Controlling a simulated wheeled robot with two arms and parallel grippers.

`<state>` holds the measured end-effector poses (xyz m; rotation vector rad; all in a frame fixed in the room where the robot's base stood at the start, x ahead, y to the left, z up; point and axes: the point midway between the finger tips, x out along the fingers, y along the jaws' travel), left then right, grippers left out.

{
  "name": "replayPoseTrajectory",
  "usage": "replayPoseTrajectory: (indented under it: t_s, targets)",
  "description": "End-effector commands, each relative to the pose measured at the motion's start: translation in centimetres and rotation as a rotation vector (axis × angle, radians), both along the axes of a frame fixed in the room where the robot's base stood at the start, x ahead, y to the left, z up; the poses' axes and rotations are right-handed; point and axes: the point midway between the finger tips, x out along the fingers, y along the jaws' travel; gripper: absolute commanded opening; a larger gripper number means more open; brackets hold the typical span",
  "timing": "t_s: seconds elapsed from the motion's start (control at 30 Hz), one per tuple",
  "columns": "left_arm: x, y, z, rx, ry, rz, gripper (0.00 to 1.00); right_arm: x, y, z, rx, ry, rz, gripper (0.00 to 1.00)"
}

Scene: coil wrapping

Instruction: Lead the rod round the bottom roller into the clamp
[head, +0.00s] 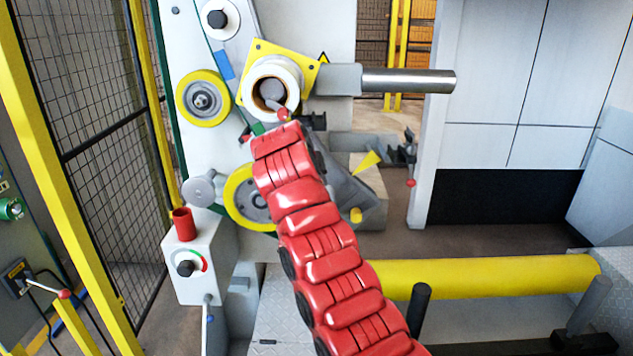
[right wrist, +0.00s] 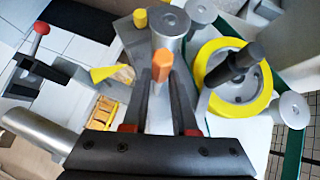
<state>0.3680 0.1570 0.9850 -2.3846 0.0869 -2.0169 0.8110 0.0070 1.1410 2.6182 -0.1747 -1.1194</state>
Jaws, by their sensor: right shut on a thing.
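My right gripper (right wrist: 161,85) is in the right wrist view, its two black fingers closed on an orange rod (right wrist: 161,65) with a hexagonal end. A grey roller (right wrist: 172,24), likely the bottom roller, stands just beyond the rod end; I cannot tell whether they touch. The likely clamp, black with a red-knobbed lever (right wrist: 38,75), is at far left there and right of centre in the head view (head: 403,153). My left gripper is in neither view.
A yellow-rimmed wheel (right wrist: 222,85) stands right of the gripper; the upper wheel (head: 204,98) shows in the head view. A steel shaft (head: 410,81) and yellow pointer (head: 368,160) stick out right of the machine. A yellow horizontal roller (head: 490,277) crosses the lower right. Mesh fence (head: 105,130) stands left.

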Motion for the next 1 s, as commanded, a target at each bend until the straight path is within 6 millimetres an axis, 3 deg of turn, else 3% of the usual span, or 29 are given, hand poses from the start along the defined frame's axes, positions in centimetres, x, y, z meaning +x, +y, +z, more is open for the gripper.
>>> replayPoseTrajectory:
  t_s: [1.0]
  targets:
    - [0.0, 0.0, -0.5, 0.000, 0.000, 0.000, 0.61, 0.0, 4.2, -5.6, 0.001, -0.003, 0.001, 0.00]
